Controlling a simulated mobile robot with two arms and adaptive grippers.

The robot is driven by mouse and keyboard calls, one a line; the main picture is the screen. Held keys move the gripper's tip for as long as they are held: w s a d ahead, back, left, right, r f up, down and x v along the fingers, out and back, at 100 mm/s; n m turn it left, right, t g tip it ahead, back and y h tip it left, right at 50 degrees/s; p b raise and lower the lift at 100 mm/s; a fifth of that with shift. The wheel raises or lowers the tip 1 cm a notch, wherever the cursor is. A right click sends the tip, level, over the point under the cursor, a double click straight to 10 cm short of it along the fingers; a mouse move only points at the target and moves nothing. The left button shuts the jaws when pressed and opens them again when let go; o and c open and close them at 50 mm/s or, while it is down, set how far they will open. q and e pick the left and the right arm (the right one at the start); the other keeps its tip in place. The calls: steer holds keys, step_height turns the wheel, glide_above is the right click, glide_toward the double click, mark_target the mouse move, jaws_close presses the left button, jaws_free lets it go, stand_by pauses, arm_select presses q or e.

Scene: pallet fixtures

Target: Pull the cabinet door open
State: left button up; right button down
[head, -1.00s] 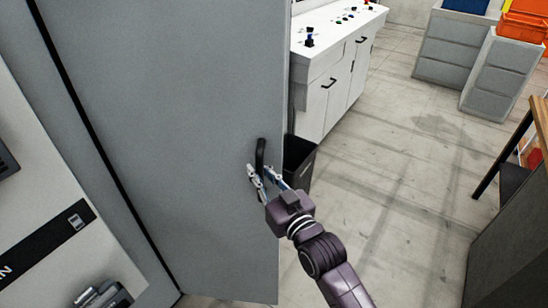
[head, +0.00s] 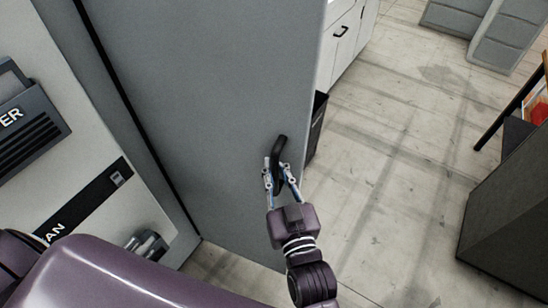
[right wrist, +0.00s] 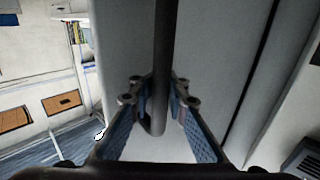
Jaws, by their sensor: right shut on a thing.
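The cabinet door (head: 205,85) is a tall grey panel filling the centre-left of the head view. A dark line runs down its left side; I cannot tell how wide a gap it is. The black upright handle (head: 281,146) is near the door's right edge. My right gripper (head: 279,172) is shut on the handle's lower part, one finger on each side. In the right wrist view the handle (right wrist: 162,40) runs down between the blue-padded fingers (right wrist: 157,98), with the door behind. My left gripper is not in view; a purple link of mine crosses the bottom left.
A dark bin (head: 317,125) stands just beyond the door's right edge, beside a white cabinet (head: 345,45). A dark grey block-like unit (head: 515,205) stands at the right. The concrete floor (head: 400,170) between is clear.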

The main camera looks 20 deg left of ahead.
steer(key=shift+d+f, duration=0.2)
steer(key=c, duration=2.1)
jaws_free()
steer(key=shift+d, duration=0.1)
steer(key=shift+o, duration=0.8)
steer(key=shift+d+r, duration=0.15)
steer(key=shift+d, duration=0.1)
steer(key=shift+a, duration=0.2)
steer(key=shift+s+d, duration=0.1)
steer(key=shift+s, duration=0.2)
steer(key=v, duration=1.1)
steer(key=shift+s+d, duration=0.25)
